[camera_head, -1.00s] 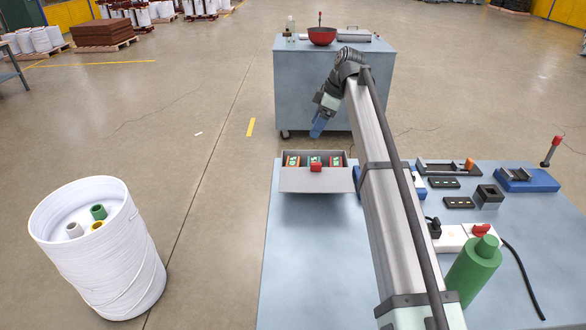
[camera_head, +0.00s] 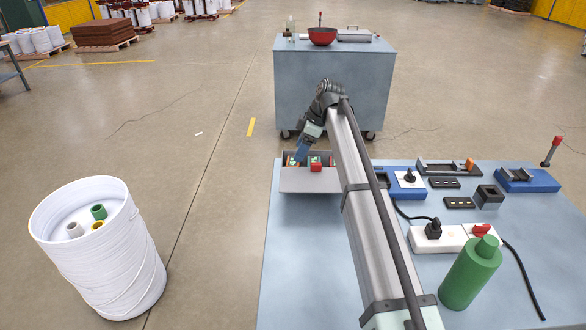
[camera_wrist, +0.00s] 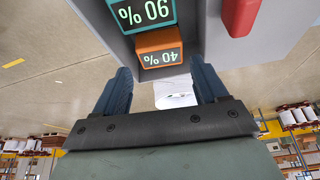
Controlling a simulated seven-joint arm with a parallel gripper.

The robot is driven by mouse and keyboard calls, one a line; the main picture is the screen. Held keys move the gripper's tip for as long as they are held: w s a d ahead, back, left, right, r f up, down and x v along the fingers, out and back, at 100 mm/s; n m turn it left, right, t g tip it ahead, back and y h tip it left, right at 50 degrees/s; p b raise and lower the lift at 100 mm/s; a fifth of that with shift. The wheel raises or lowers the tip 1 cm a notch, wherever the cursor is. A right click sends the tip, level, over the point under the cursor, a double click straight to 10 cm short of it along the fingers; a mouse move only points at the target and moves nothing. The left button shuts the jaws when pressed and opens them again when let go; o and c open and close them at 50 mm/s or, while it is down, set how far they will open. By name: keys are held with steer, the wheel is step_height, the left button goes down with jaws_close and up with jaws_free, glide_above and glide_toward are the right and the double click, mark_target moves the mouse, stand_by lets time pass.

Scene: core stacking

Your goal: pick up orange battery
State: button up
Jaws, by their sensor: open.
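The orange battery (camera_wrist: 160,55), its dark label reading 40%, sits in the grey bin (camera_head: 310,186) near the table's back left. In the wrist view it lies just ahead of the fingertips, between their lines. In the head view my gripper (camera_head: 301,153) is over the bin's left part and hides most of that battery. My gripper (camera_wrist: 163,72) is open and empty, with one blue finger toward each side of the orange battery. I cannot tell whether the fingertips reach past its faces.
A teal block (camera_wrist: 148,14) labelled 90% sits right beside the orange battery. A power strip (camera_head: 438,239), green bottle (camera_head: 470,272) and several small fixtures stand to the right. The table's front left is clear.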

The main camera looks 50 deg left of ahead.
steer(key=x, duration=0.4)
steer(key=shift+s+a, duration=0.1)
steer(key=shift+c, duration=0.2)
steer(key=c, duration=0.9)
